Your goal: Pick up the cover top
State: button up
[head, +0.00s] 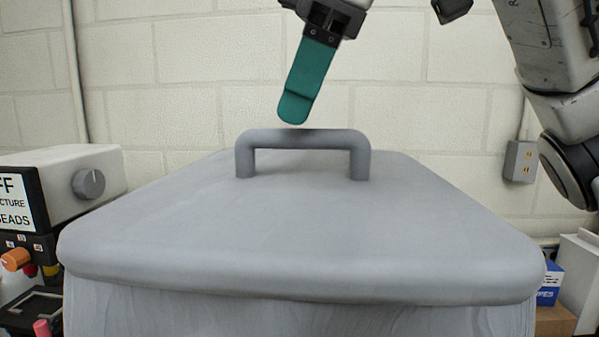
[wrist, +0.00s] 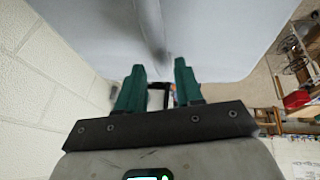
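The cover top (head: 300,230) is a broad grey lid on a grey bin (head: 300,320), with a raised bar handle (head: 303,138) near its middle. My gripper (head: 294,118) is tilted just above the handle, its teal finger tip close to the bar. In the head view, one finger hides the other. The wrist view shows both teal fingers (wrist: 160,68) apart, with nothing held between them. The pale lid surface (wrist: 95,25) fills the top of that view, and a grey bar, apparently the handle (wrist: 152,30), runs ahead of the fingers.
A control box with a grey knob (head: 89,183) stands left of the bin. A blue box (head: 549,284) sits at the lower right. A white block wall (head: 200,60) with an outlet box (head: 520,161) is behind. The space above the lid is otherwise clear.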

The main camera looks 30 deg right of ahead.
aim_at(289, 141)
jog(key=shift+d+p+x, duration=0.15)
jog(key=shift+p+x, duration=0.3)
jog(key=shift+x, duration=0.95)
jog(key=shift+d+p+x, duration=0.15)
jog(key=shift+p+x, duration=0.25)
jog(key=shift+x, duration=0.95)
jog(key=shift+s+f, duration=0.15)
jog(key=shift+s, duration=0.05)
jog(key=shift+c, duration=0.5)
grip_shut()
